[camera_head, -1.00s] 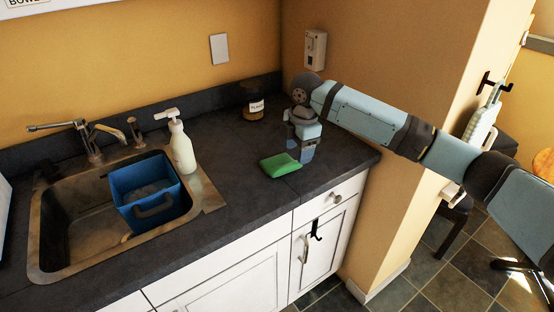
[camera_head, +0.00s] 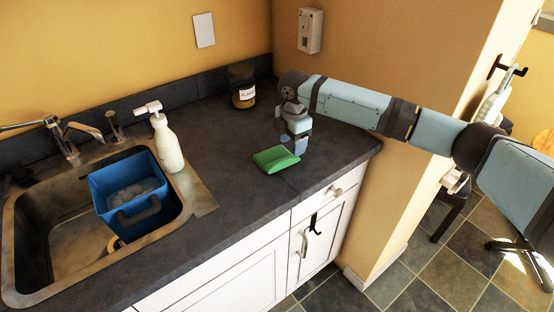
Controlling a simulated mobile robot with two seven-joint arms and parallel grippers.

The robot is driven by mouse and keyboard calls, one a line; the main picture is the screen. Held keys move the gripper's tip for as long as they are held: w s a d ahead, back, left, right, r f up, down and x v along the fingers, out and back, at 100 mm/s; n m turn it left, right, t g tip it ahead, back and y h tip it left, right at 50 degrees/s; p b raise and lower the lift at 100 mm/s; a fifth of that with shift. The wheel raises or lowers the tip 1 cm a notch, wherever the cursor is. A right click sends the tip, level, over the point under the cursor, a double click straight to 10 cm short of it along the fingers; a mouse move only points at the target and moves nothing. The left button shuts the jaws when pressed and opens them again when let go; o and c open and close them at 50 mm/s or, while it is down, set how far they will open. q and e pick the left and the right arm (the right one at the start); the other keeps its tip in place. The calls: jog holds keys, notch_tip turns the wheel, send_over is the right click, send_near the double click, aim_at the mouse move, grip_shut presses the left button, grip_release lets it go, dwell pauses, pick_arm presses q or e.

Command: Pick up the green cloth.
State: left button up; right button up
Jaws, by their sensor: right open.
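The green cloth (camera_head: 274,160) lies as a small folded block on the dark countertop, near its right end. My right gripper (camera_head: 299,146) points down at the cloth's right edge. Its jaws are open, and its fingertips are partly hidden, so I cannot tell whether they touch the cloth. My left gripper is not in view.
A white pump bottle (camera_head: 167,143) stands beside the sink (camera_head: 47,268). A blue bucket (camera_head: 111,195) with pale round things sits in the sink. A labelled jar (camera_head: 242,86) stands at the back wall. The counter (camera_head: 229,183) left of the cloth is clear.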

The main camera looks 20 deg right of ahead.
aim_at(290, 156)
notch_tip(290, 156, down, 5)
jog(key=shift+a, duration=0.15)
jog(key=c, duration=1)
jog(key=shift+r, duration=0.1)
notch_tip(290, 156, up, 20)
